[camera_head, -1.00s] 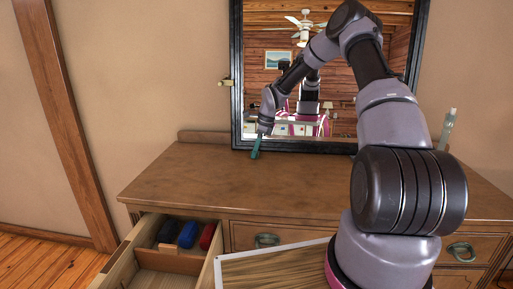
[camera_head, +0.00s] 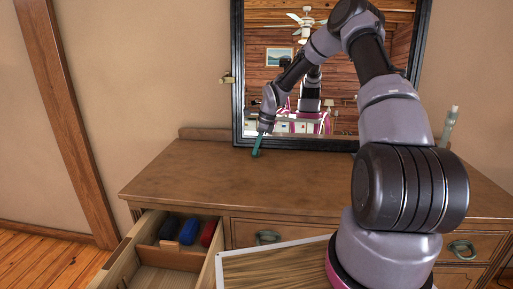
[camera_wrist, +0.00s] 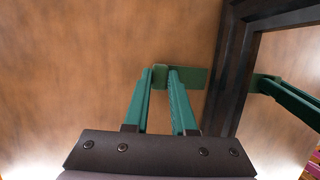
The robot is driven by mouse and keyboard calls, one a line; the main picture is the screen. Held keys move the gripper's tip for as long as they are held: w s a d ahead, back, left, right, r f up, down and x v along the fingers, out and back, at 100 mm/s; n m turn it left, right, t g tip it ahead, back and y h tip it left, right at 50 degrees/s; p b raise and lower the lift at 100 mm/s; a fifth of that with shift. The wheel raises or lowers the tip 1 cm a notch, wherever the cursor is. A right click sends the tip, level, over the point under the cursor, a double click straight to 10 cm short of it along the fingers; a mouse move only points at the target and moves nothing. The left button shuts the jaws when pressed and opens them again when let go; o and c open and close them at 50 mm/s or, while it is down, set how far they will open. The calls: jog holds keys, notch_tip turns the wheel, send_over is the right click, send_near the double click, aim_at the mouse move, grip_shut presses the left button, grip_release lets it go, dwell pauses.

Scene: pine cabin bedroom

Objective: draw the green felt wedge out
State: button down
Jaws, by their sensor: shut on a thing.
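The green felt wedge (camera_wrist: 190,77) shows in the wrist view as a short flat green piece against the brown wooden surface. Its right end reaches the dark mirror frame (camera_wrist: 228,75); I cannot tell whether it goes under the frame. My gripper (camera_wrist: 162,74) has two long teal fingers that close around the wedge's left end, so part of it is hidden. In the head view my gripper (camera_head: 256,152) points down at the dresser top, just by the mirror's lower left corner. The wedge cannot be made out there.
The mirror (camera_head: 238,90) stands at the back of the dresser (camera_head: 190,170) and reflects my arm. An open drawer (camera_head: 125,260) at lower left holds dark, blue and red items. A pale bottle (camera_head: 449,125) stands at the right. The dresser top's left side is clear.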

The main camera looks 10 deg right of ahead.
jog(key=shift+s+a, duration=0.3)
jog(key=shift+s, duration=0.6)
jog(key=shift+s+a, duration=0.25)
jog(key=shift+s, duration=0.6)
notch_tip(320, 180, up, 6)
dwell(0.7)
